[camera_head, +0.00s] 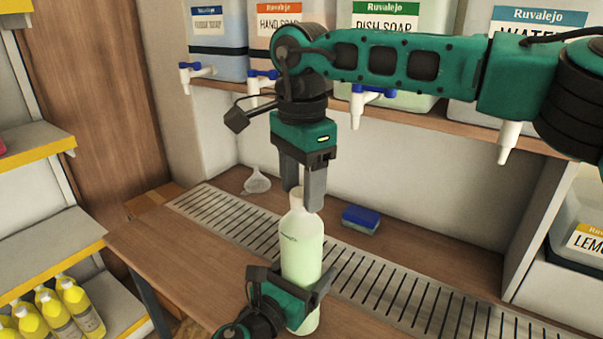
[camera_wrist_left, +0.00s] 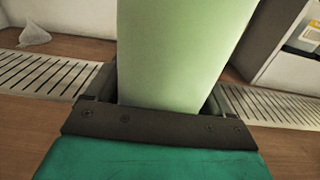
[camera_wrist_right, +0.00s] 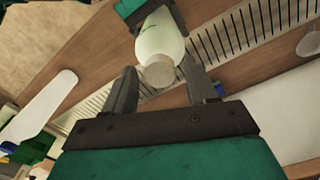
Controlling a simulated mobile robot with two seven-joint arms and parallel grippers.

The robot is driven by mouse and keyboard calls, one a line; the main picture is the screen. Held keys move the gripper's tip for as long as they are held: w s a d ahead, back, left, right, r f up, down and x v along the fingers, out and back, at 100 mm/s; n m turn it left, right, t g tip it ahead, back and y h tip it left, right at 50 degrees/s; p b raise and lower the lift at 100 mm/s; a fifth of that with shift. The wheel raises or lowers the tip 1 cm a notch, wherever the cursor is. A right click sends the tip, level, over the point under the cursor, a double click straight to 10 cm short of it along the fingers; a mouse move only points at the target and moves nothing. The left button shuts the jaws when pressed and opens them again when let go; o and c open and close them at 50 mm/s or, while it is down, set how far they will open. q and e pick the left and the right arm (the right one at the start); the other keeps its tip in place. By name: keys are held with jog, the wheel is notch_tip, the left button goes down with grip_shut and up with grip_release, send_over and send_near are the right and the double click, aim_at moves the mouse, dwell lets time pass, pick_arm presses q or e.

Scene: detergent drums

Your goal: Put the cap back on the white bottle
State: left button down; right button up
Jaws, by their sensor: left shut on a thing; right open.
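The white bottle (camera_head: 302,246), translucent with pale green contents, stands upright at the counter's front in the head view. Its body fills the middle of the left wrist view (camera_wrist_left: 180,55). My left gripper (camera_head: 293,280) is shut around its lower body. My right gripper (camera_head: 303,198) points down from above, open, its fingers on either side of the bottle's top. In the right wrist view a beige round piece (camera_wrist_right: 160,74) sits on the bottle's top between the open fingers, apart from both. It looks like the cap, but I cannot tell it surely from the bare neck.
A slotted metal drain strip (camera_head: 390,290) runs behind the bottle. Drums with taps stand on the shelf above. The wooden counter left of the bottle (camera_head: 190,265) is clear.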

grip_shut()
jog(key=m, duration=0.6)
jog(key=shift+m, duration=0.4)
jog(key=m, duration=0.3)
jog(key=shift+m, duration=0.3)
jog(key=m, duration=0.4)
jog(key=shift+m, duration=0.3)
jog(key=shift+o, duration=0.6)
grip_release()
jog(key=shift+r, duration=0.1)
notch_tip(320, 180, up, 12)
